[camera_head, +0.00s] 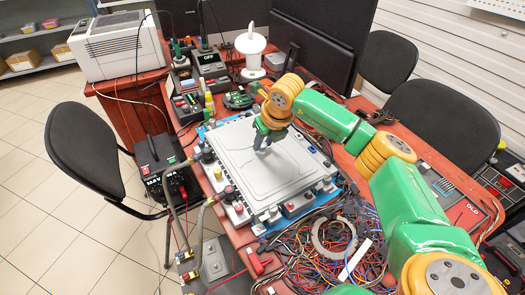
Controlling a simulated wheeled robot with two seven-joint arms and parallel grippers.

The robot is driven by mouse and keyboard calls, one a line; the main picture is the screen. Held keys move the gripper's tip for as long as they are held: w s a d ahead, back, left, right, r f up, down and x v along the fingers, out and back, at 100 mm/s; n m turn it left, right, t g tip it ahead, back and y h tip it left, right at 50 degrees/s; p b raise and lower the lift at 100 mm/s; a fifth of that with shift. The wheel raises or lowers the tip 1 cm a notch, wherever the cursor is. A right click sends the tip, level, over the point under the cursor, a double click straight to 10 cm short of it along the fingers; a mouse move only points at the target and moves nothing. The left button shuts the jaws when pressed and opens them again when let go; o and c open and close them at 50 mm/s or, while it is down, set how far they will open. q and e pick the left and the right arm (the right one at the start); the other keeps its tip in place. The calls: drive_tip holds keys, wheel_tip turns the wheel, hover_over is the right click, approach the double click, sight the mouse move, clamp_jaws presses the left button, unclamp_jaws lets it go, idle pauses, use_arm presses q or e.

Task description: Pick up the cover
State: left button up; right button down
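The cover is a flat grey panel with rounded corners (238,167). It lies level on top of a boxy unit (256,215) with knobs and fittings along its sides, on the red table. My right gripper (263,146) is at the cover's upper right part, its dark fingers pointing down at the cover's surface. The fingers are small here, and I cannot tell whether they touch the cover or grip anything. My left gripper is not in view.
Tangled coloured wires with a grey ring (334,237) lie in front of the unit. Small electronic devices (209,65) and a white spool stand (250,50) are behind it. Hoses (176,220) run off its left side. Black chairs (84,150) stand on both sides of the table.

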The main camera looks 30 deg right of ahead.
sight(263, 146)
drive_tip(key=shift+w+r, duration=0.1)
drive_tip(key=shift+r, duration=0.15)
wheel_tip(263, 146, up, 3)
drive_tip(key=shift+f, duration=0.1)
drive_tip(key=s+a+r+b, duration=0.2)
drive_tip(key=s+a+r, duration=0.6)
drive_tip(key=s, duration=0.3)
drive_tip(key=shift+a+r, duration=0.3)
drive_tip(key=shift+r, duration=0.5)
